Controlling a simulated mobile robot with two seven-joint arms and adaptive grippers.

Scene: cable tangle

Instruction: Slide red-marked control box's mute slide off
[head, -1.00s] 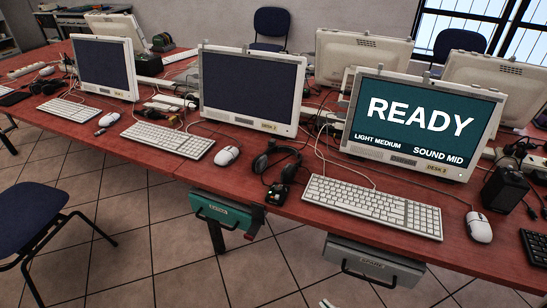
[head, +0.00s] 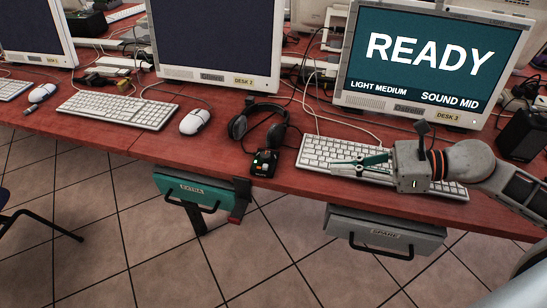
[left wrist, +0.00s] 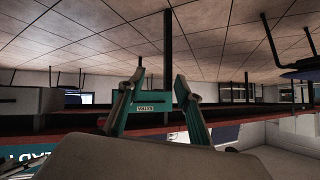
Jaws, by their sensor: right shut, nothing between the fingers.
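A small black control box (head: 264,163) with a green light and a small red spot lies near the table's front edge, beside the headset. Its slide is too small to read. My right gripper (head: 338,165) is over the keyboard, to the right of the box and apart from it. Its fingers are closed together, empty, and point left towards the box. My left gripper (left wrist: 159,78) shows only in the left wrist view. Its two fingers are spread with nothing held between them, and a teal labelled drawer shows beyond them.
A black headset (head: 258,124) lies just behind the box. A white keyboard (head: 345,158) is under my right gripper. A monitor (head: 425,58) reads READY, LIGHT MEDIUM and SOUND MID. A teal drawer (head: 180,188) and a grey drawer (head: 350,226) hang under the table edge.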

